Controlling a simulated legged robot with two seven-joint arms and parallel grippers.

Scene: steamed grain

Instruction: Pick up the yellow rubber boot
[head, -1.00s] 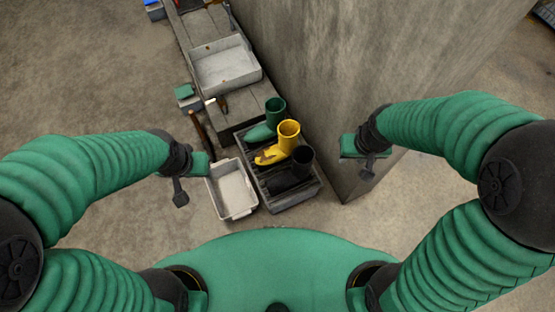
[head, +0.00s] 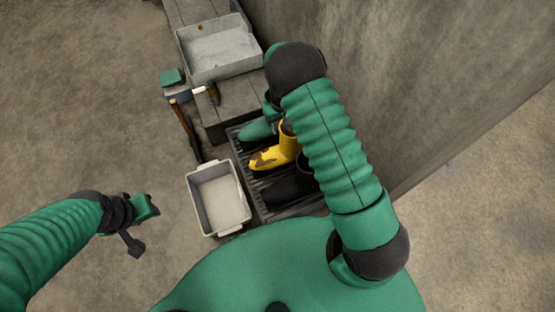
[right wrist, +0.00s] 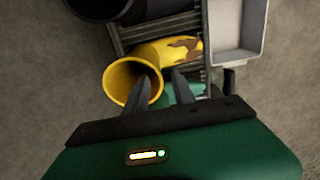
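The yellow rubber boot (head: 276,156) with brown patches stands on a dark slatted rack, between a green boot (head: 256,131) and a black boot (head: 285,186). My right arm hides part of its shaft in the head view. In the right wrist view the yellow boot (right wrist: 172,50) shows its open top. My right gripper (right wrist: 161,80) is open over the boot, with one finger across the rim of the opening and the other beside the shaft. I cannot tell whether they touch it. My left gripper (head: 146,208) is away from the boots; its fingers are unclear.
A white tray (head: 203,210) stands on the floor left of the slatted rack (head: 245,168). A grey basin (head: 217,50) sits on a bench behind. A hammer and a green block (head: 172,76) lie nearby. A concrete wall (head: 400,70) rises close on the right.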

